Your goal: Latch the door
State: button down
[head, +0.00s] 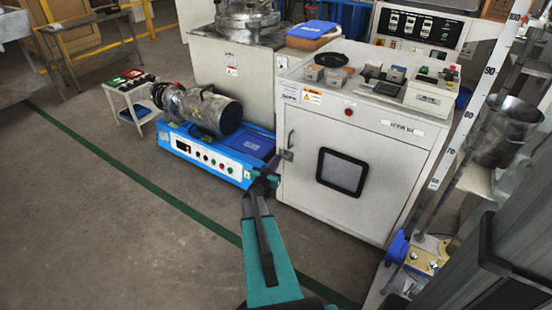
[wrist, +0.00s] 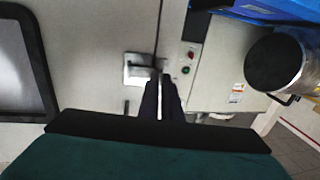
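The door (head: 310,187) is the pale front panel of a white cabinet, with a dark-framed window (head: 341,172). It looks shut or nearly flush; a dark seam runs along its edge in the wrist view. A small metal latch (head: 287,154) sits at the door's left edge. It shows in the wrist view as a bright metal plate (wrist: 137,70) beside the seam. My gripper (head: 267,180) is in front of the cabinet, just left of and below the latch. In the wrist view, the dark fingers (wrist: 160,84) end close to the latch, with little space between them. Contact is unclear.
A blue machine base (head: 215,155) carrying a metal cylinder (head: 207,110) stands left of the cabinet. A ruler post (head: 470,120) rises at the right. Small instruments lie on the cabinet top. The floor (head: 110,220) at front left is clear.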

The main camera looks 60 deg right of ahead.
jog(key=shift+w+d+r+m+g+p, duration=0.1)
jog(key=shift+w+d+m+g+p, duration=0.2)
jog(key=shift+g+p, duration=0.4)
jog(key=shift+w+d+m+g+p, duration=0.1)
jog(key=shift+m+g+p, duration=0.3)
jog(key=shift+p, duration=0.5)
jog(key=shift+d+m+g+p, duration=0.1)
jog(key=shift+m+g+p, duration=0.2)
jog(key=shift+g+p, duration=0.2)
jog(key=c, duration=2)
grip_release()
jog(key=a, duration=0.7)
jog(key=a+p, duration=0.1)
jog(key=a, duration=0.6)
jog(key=shift+w+p, duration=0.2)
jog(key=shift+p, duration=0.1)
